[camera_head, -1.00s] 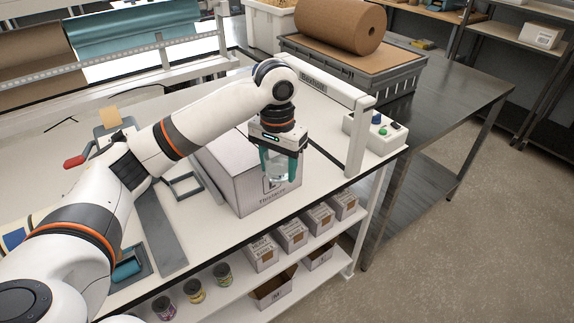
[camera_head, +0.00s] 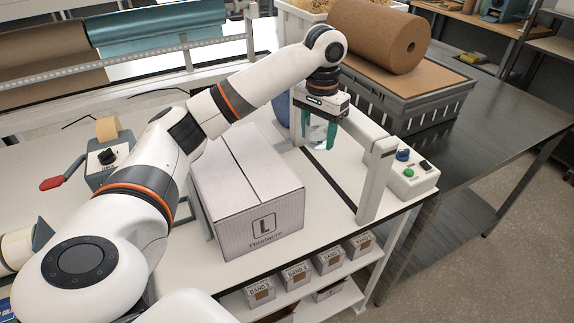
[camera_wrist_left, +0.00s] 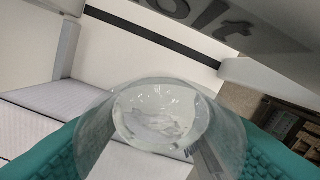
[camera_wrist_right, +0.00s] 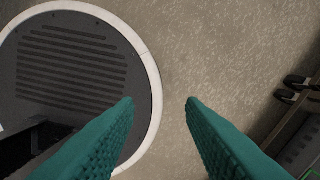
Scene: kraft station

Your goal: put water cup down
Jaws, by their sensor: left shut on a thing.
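A clear water cup (camera_wrist_left: 160,118) sits between the green fingers of my left gripper in the left wrist view, with a pale liquid surface inside. In the head view my left gripper (camera_head: 318,130) is shut on the cup (camera_head: 318,140), which shows only partly between the fingers. The gripper is behind and to the right of the white box marked L, above the white bench (camera_head: 330,190) near its upright post. I cannot tell how far the cup is above the bench. My right gripper (camera_wrist_right: 160,105) is open and empty over the floor in the right wrist view.
The white box (camera_head: 250,195) stands at the bench's front edge. A post (camera_head: 376,180) and a button box (camera_head: 408,177) stand to the right. Behind them are a grey crate (camera_head: 440,105) and a brown paper roll (camera_head: 375,38). A tape dispenser (camera_head: 105,158) is at left.

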